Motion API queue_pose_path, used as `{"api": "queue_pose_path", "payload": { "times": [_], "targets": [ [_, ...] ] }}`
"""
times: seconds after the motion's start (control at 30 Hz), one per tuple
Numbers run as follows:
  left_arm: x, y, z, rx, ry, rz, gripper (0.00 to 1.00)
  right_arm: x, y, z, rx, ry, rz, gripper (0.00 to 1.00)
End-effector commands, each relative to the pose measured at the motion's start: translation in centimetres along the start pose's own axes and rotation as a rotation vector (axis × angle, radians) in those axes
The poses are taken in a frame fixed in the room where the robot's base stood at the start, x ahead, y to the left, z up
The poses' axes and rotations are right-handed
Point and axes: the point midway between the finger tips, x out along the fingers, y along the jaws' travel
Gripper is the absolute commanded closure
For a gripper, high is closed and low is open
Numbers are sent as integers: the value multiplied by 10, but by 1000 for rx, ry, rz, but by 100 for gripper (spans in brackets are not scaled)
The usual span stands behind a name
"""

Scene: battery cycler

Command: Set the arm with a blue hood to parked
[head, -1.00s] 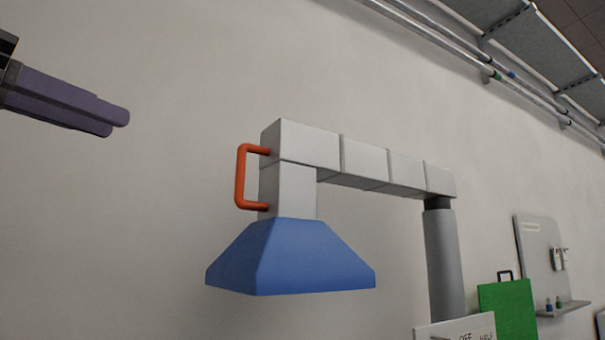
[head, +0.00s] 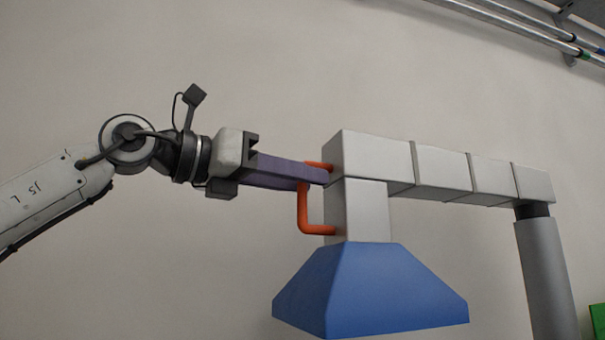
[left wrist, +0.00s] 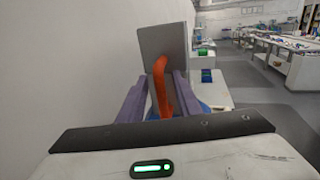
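The arm with a blue hood shows in the head view. Its jointed pale grey boom (head: 442,169) runs from a grey post (head: 547,275) at the right to a block above the blue hood (head: 370,290). An orange-red handle (head: 305,213) is on the block's left side. My left gripper (head: 318,176) reaches in from the left, with its purple fingers at the handle's upper part. In the left wrist view, the handle (left wrist: 161,88) stands between the fingers, with small gaps showing on both sides. The gripper looks open around it. My right gripper is not in view.
A plain wall (head: 200,50) stands behind the arm, with pipes (head: 520,25) high at the right. A green thing (head: 598,322) shows at the right edge. In the left wrist view, benches (left wrist: 292,65) stand at the far right, with open floor before them.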

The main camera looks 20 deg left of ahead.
Motion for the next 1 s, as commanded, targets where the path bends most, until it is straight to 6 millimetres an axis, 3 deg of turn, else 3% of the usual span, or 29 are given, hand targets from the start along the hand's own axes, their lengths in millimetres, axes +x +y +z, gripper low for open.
{"api": "queue_pose_path", "payload": {
  "times": [0.33,0.53,0.83,1.0],
  "targets": [
    [5,0,0,0,0,0,69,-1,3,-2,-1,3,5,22],
    [5,0,0,0,0,0,100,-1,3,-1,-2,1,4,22],
    [6,-4,-1,0,0,-3,100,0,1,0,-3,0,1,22],
    [12,-28,-4,2,2,-21,100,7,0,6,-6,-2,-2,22]
  ]
}}
